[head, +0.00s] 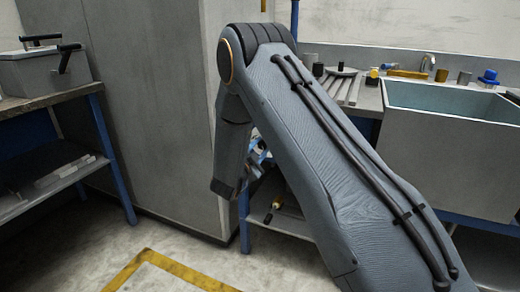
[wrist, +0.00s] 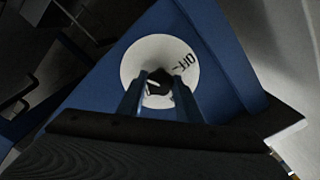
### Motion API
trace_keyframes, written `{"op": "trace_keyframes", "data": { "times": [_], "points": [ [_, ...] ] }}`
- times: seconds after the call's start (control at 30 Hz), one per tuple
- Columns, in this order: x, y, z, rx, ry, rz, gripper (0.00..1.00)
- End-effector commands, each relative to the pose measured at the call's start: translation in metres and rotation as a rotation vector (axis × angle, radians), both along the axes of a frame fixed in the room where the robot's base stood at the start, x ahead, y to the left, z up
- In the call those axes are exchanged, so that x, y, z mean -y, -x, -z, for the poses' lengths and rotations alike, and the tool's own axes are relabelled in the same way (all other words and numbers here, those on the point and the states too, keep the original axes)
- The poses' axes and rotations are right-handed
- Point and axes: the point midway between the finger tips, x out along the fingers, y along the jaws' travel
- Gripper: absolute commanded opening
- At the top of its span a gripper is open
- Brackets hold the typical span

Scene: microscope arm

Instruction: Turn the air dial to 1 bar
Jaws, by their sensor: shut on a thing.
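The air dial's round white face (wrist: 146,49) is mounted on a blue panel in the wrist view. A dark knob (wrist: 158,88) stands at its centre, with a small white mark on its left side. The label "OFF" (wrist: 187,60) shows rotated at the right of the face. No 1 bar mark can be read; the lower face is hidden by my fingers. My gripper (wrist: 159,86) is shut on the knob, with one blue finger on each side. In the head view, my own arm largely hides the gripper and the dial cannot be made out.
A blue-legged bench with a sink basin (head: 450,135) stands at the right, with small items along its back. A grey cabinet (head: 150,100) stands behind my arm. A side table (head: 45,103) is at the left. Yellow floor tape (head: 150,257) marks open floor in front.

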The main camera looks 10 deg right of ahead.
Motion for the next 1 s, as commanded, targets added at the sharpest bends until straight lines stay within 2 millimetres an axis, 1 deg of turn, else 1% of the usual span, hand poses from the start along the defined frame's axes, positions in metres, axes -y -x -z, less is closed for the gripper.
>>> {"op": "trace_keyframes", "data": {
  "times": [0.6, 0.8, 1.0],
  "points": [
    [-0.0001, -0.0012, -0.0015, 0.329, -0.449, 0.0, 0.09],
    [-0.0001, -0.0013, -0.0023, 0.403, -0.551, 0.0, 0.09],
    [0.0, -0.0014, -0.0028, 0.45, -0.615, 0.0, 0.09]
  ]
}}
